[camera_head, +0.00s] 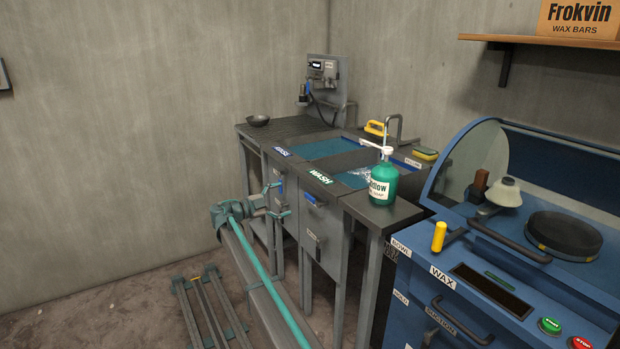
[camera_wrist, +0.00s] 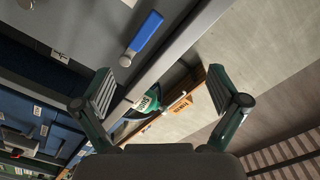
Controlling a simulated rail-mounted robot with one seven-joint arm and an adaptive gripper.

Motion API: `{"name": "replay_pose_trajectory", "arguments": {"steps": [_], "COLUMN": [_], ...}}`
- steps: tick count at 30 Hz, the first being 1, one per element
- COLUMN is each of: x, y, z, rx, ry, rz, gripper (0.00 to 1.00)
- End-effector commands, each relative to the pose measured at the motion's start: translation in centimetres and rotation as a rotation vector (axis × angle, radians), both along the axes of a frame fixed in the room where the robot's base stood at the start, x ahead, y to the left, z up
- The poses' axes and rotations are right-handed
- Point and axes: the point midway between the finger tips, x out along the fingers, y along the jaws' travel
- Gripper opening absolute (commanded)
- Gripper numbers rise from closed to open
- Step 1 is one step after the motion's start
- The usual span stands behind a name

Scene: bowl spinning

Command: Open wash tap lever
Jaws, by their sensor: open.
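The wash tap lever (camera_head: 310,199) is a small blue handle on the grey front panel below the WASH label (camera_head: 320,177). A blue lever (camera_wrist: 144,34) with a silver end also shows in the wrist view, at the upper middle on a grey panel; I cannot tell for sure that it is the same one. My gripper (camera_head: 284,201) is in front of the sink unit, left of the wash lever. In the wrist view my gripper (camera_wrist: 159,72) has its fingers wide apart with nothing between them. The lever lies beyond the fingertips, apart from them.
A blue wax machine (camera_head: 400,285) is at the right. A dark bowl (camera_head: 258,121) sits on the counter's far left. A low metal rack (camera_head: 207,318) is on the floor. The left floor is otherwise clear.

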Motion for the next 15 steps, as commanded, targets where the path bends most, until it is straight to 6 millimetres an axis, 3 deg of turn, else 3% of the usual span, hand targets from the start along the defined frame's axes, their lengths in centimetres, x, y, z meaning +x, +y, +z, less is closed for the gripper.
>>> {"name": "replay_pose_trajectory", "arguments": {"steps": [1,2,7,9,15], "x": [-0.2,-0.2,-0.7,-0.7,-0.6], "y": [-0.2,-0.2,-0.6,-0.6,-0.6], "z": [1.2,0.9,-2.1,-2.5,-2.4], "rx": [-0.045,-0.077,-0.273,-0.332,-0.424], "ry": [0.078,0.134,0.472,0.57,0.729], "rz": [0.0,0.0,0.004,0.005,0.006], "gripper": [0.97,0.97,0.97,0.97,0.97]}}
